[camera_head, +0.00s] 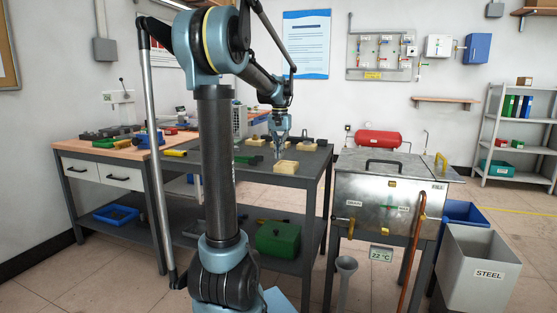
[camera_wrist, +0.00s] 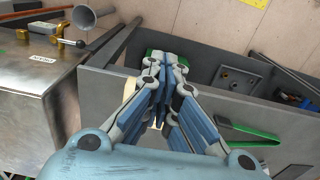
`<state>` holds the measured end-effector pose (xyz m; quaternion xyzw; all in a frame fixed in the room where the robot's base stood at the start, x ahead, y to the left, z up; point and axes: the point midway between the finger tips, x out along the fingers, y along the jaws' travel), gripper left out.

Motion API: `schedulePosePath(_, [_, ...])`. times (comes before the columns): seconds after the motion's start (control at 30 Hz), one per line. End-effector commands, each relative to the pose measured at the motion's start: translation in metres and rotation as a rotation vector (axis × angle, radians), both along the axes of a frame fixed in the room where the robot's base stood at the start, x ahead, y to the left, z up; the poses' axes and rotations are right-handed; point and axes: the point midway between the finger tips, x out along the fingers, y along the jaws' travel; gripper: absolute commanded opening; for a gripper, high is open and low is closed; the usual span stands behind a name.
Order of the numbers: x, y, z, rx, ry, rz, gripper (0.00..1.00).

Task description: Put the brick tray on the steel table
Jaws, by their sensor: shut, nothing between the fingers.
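A pale beige block-like piece with a recessed top, which looks like the brick tray (camera_head: 286,167), lies on the dark grey top of the steel table (camera_head: 250,176), near its front edge. My gripper (camera_head: 278,156) points down just above and slightly left of it, with the fingers closed and empty. In the wrist view, my gripper (camera_wrist: 161,92) covers most of a beige piece; only slivers of it show beside the fingers. I cannot tell whether the fingertips touch it.
Several other beige pieces (camera_head: 256,140) stand farther back on the table. Green-handled tongs (camera_wrist: 247,132) lie on it. A metal tank (camera_head: 385,195) with lid handles stands at right, beside a grey STEEL bin (camera_head: 478,265). A green box (camera_head: 278,239) sits on the lower shelf.

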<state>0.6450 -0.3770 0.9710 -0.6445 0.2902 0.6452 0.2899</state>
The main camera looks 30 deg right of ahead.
Motion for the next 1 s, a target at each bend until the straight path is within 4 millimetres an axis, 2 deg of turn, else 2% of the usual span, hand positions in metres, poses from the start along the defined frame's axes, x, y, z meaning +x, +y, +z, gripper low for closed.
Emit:
schedulePosePath(0.5, [0.000, 0.000, -0.087, 0.000, 0.000, 0.001, 0.00])
schedulePosePath(0.8, [0.021, -0.024, -0.087, 0.000, 0.000, 0.001, 0.00])
schedulePosePath(1.0, [0.026, -0.029, -0.087, 0.000, 0.000, 0.001, 0.00])
